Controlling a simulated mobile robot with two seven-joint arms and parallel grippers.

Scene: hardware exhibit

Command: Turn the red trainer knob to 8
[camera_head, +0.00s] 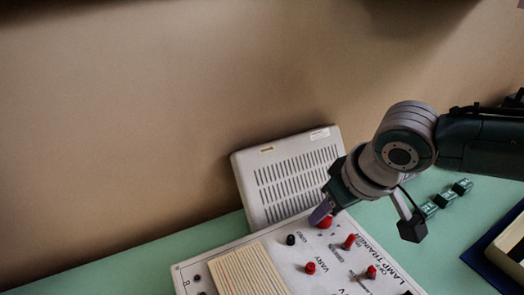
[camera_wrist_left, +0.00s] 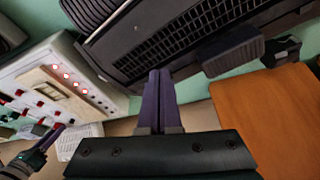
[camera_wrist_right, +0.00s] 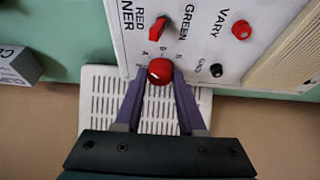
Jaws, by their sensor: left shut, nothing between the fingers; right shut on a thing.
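The lamp trainer (camera_head: 225,243) is a pale panel lying on the green table. Its round red knob (camera_head: 325,223) sits near the panel's back edge; it also shows in the right wrist view (camera_wrist_right: 160,70). My right gripper (camera_head: 321,211) is shut on this knob, with one purple finger on each side. The knob's scale and its setting cannot be read. My left gripper (camera_wrist_left: 159,75) shows only in its own wrist view, with its fingers together and empty, in front of a black grilled device. The trainer also shows at the left of that view (camera_wrist_left: 30,70).
Other red controls (camera_head: 349,241) and a black terminal (camera_head: 290,239) stand close to the held knob. A white slotted panel (camera_head: 290,178) leans on the wall behind. Small green blocks (camera_head: 445,198) and a dark-edged tray (camera_head: 490,250) lie to the right. A black grilled device (camera_wrist_left: 190,45) is near my left gripper.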

